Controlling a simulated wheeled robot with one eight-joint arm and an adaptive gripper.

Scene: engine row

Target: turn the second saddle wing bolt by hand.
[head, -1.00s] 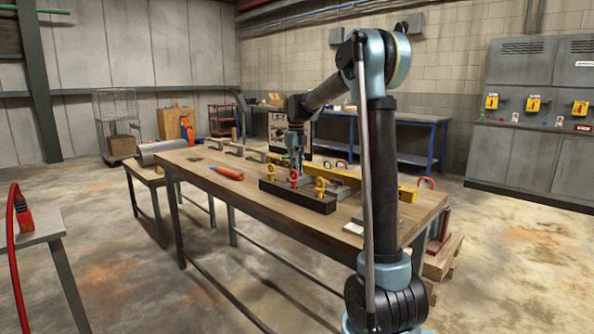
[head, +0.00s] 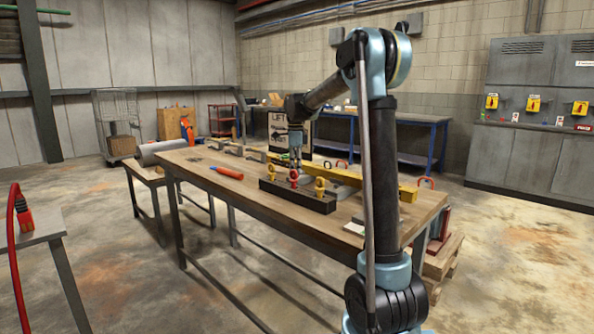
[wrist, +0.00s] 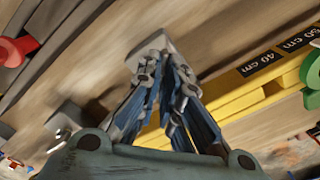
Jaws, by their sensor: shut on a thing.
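My gripper (head: 295,164) points down over the wooden workbench, behind a black block with yellow and red fittings. In the wrist view my gripper's blue-grey fingers (wrist: 160,52) come together on a small grey piece (wrist: 146,36), which I take to be the second saddle wing bolt. The fingers hide most of it, so its wings and turn angle cannot be made out. In the head view the bolt is hidden behind the fittings and the gripper.
The black block (head: 285,195) stands close in front of my gripper. A long yellow rule (head: 381,187) lies behind it; it also shows in the wrist view (wrist: 235,105). An orange-handled tool (head: 228,172) lies left on the workbench (head: 205,180).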

